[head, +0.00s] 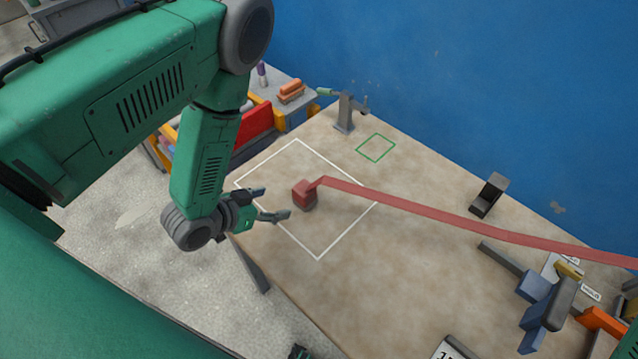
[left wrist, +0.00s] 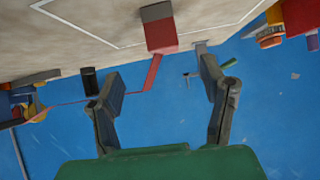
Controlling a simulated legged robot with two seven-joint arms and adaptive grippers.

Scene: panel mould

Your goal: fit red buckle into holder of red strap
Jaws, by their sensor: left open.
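The red buckle (head: 305,194) is a small block on the table, inside the white outlined square. The red strap (head: 420,206) runs from it to the right edge of the head view. My left gripper (head: 276,203) is open and empty, just left of the buckle, with its fingers pointing towards it. In the left wrist view the buckle (left wrist: 161,36) shows beyond and between the open fingertips (left wrist: 158,62), apart from them. A dark upright block (head: 489,195) stands near the back edge; I cannot tell if it is the holder. My right gripper is not seen.
A grey post fixture (head: 345,112) stands at the table's far corner, near a green outlined square (head: 376,148). Blue and grey tools (head: 545,295) crowd the right side. A blue wall (head: 480,80) rises behind.

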